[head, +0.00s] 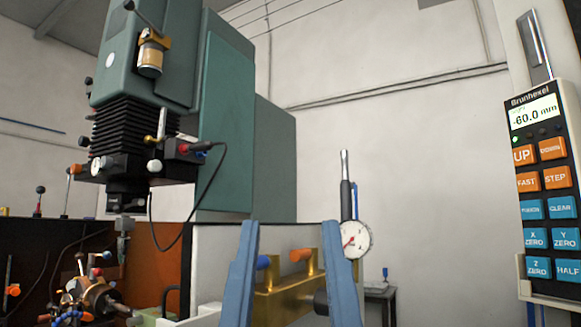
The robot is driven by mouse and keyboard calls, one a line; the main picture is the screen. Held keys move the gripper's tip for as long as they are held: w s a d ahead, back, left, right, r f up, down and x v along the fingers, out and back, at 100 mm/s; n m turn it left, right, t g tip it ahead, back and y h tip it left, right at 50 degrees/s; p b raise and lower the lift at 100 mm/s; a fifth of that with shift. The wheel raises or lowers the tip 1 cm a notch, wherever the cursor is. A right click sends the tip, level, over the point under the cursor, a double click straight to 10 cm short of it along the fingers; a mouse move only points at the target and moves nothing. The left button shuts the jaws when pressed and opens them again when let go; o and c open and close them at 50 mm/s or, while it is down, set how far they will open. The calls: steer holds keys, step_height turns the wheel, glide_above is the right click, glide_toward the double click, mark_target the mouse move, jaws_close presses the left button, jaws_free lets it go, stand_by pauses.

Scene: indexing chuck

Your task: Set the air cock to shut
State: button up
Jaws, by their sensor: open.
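My gripper (290,225) shows as two blue fingers rising from the bottom edge, wide apart with nothing held between them. Beyond and between them is a brass block (290,303), with a blue tap handle (263,262) and an orange tap handle (301,255) on it. A round white dial gauge (356,239) stands beside the right finger. Which fitting is the air cock is not clear, nor is its present setting. The lower part of the block is cut off by the frame edge.
A green machine column (225,120) with a black bellows (122,140) and hose fills the left. A chuck with several coloured knobs (90,295) is at lower left. A button pendant (545,190) hangs at right, its display reading -60.0 mm.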

steer(key=shift+s+r+p, duration=0.15)
steer(key=shift+r+p, duration=0.7)
steer(key=shift+r, duration=0.5)
